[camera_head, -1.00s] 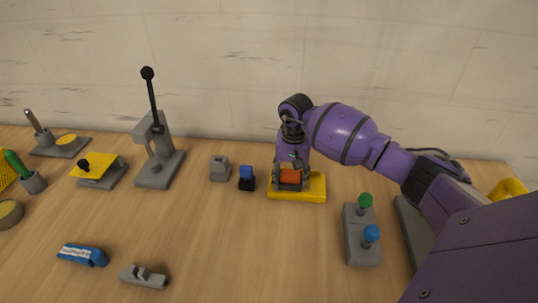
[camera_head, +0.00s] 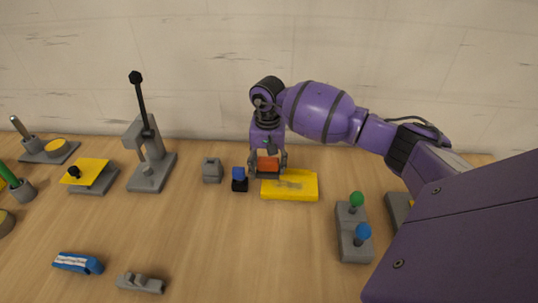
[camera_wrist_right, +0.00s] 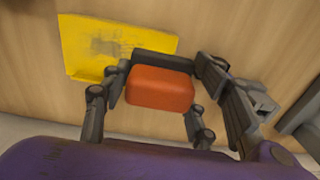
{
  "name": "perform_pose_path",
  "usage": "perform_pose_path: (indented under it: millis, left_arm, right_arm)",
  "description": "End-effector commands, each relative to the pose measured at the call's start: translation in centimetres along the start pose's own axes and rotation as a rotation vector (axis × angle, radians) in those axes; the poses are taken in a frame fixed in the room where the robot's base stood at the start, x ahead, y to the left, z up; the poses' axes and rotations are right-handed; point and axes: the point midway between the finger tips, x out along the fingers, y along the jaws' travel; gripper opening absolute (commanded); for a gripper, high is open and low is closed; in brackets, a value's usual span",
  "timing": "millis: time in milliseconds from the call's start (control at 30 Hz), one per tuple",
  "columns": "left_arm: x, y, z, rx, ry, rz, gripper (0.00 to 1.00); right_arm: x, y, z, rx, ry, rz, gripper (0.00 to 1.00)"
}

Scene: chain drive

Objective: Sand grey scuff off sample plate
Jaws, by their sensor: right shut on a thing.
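The yellow sample plate (camera_head: 307,189) lies flat on the table, and a grey scuff (camera_head: 287,184) shows across its top. The plate also shows in the right wrist view (camera_wrist_right: 82,62), with the scuff (camera_wrist_right: 105,46) in its middle part. My right gripper (camera_head: 267,169) is shut on an orange block (camera_head: 267,163) with a dark layer along one side (camera_wrist_right: 162,61). The block is at the plate's back left edge in the head view; I cannot tell whether it touches the plate. My left gripper is not in view.
A blue-topped black piece (camera_head: 239,179) and a small grey block (camera_head: 212,170) stand just left of the plate. A grey base with green and blue knobs (camera_head: 354,245) is at the front right. A lever press (camera_head: 151,165) stands further left. The table front of the plate is clear.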

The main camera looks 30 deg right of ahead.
Motion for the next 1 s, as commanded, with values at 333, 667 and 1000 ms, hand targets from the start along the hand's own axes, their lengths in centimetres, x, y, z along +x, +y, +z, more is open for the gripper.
perform_pose_path:
  millis: [333,667,1000]
  left_arm:
    - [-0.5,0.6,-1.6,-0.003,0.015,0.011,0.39]
    - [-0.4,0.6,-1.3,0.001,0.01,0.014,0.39]
    - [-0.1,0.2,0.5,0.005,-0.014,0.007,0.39]
  right_arm:
    - [-3.1,0.0,0.7,0.011,0.003,-0.001,0.33]
    - [-3.0,0.1,0.8,0.012,0.0,0.0,0.33]
    - [-2.4,0.4,0.8,0.015,-0.003,0.004,0.33]
